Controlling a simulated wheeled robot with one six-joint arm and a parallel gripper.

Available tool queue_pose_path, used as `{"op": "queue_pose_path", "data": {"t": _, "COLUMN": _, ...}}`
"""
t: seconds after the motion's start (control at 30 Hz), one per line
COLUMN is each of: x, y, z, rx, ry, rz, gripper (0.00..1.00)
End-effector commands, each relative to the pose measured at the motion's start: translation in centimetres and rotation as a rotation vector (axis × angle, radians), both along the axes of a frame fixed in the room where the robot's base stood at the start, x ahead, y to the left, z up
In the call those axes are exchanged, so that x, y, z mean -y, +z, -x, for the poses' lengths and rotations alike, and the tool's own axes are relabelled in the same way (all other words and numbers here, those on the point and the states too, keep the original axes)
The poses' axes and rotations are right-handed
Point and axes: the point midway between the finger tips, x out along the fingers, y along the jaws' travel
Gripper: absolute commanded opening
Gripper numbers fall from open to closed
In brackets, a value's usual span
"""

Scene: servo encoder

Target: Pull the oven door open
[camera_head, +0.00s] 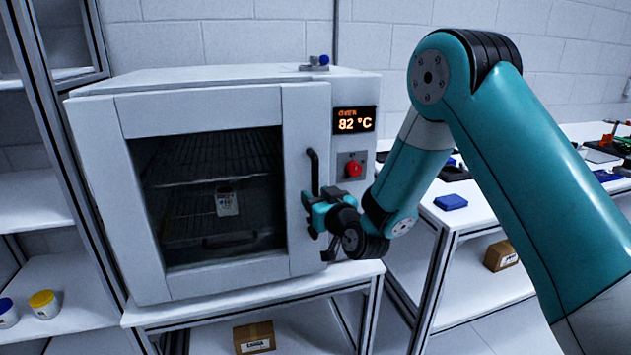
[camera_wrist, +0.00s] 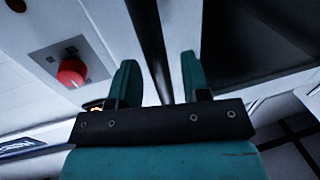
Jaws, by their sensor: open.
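The white oven stands on a bench, and its door (camera_head: 130,240) is shut, with a dark window in a pale frame. A black vertical handle (camera_head: 314,165) is on the right side of the door. My gripper (camera_head: 310,207) is at the lower part of the handle and hides some of it. In the wrist view, the handle (camera_wrist: 152,45) runs between the two teal fingers of my gripper (camera_wrist: 158,80). The fingers are open, one on each side of it. I cannot tell whether either finger touches the handle.
A red knob (camera_head: 354,168) sits right of the handle, under a display (camera_head: 354,120) reading 82 °C; the knob also shows in the wrist view (camera_wrist: 71,73). A container (camera_head: 227,202) is inside the oven. A side table (camera_head: 480,205) stands right; a shelf post (camera_head: 62,140) stands left.

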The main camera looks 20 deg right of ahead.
Motion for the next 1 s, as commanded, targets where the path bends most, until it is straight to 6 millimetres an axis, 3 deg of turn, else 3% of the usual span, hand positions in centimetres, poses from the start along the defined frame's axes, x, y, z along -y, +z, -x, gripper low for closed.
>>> {"op": "queue_pose_path", "data": {"t": 0.47, "x": -0.22, "y": -0.07, "z": -0.94, "rx": 0.000, "ry": 0.000, "rz": 0.001, "gripper": 0.43}}
{"op": "queue_pose_path", "data": {"t": 0.6, "x": -0.20, "y": -0.06, "z": -0.93, "rx": 0.000, "ry": 0.000, "rz": 0.000, "gripper": 0.11}}
{"op": "queue_pose_path", "data": {"t": 0.67, "x": -0.20, "y": -0.05, "z": -0.93, "rx": 0.000, "ry": 0.000, "rz": 0.000, "gripper": 0.00}}
{"op": "queue_pose_path", "data": {"t": 1.0, "x": -0.46, "y": 0.17, "z": -0.93, "rx": -0.003, "ry": 0.001, "rz": 0.000, "gripper": 0.00}}
